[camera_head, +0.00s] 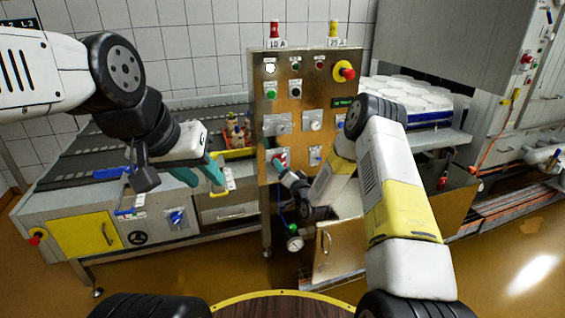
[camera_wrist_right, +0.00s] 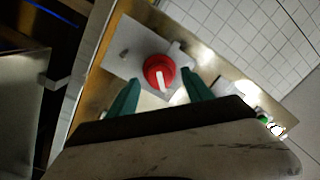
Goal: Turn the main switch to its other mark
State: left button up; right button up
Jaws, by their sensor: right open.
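The main switch (camera_head: 279,159) is a red round knob on a light plate, low on the left of the brass-coloured control panel (camera_head: 283,95). In the right wrist view the red knob (camera_wrist_right: 158,70) shows a white bar pointing down toward my gripper; its marks are too small to read. My right gripper (camera_wrist_right: 160,92) is open, its two teal fingers on either side of the knob's lower part; I cannot tell whether they touch it. In the head view my right arm hides part of the lower panel. My left gripper (camera_head: 205,180) is open and empty in front of the conveyor.
A red emergency button (camera_head: 346,70) on a yellow base sits at the panel's upper right. Other buttons and knobs surround the switch. A conveyor (camera_head: 75,155) stands left, and a table with white moulds (camera_head: 410,92) right. A pressure gauge (camera_head: 295,243) hangs below the panel.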

jog(key=shift+x, duration=0.75)
grip_shut()
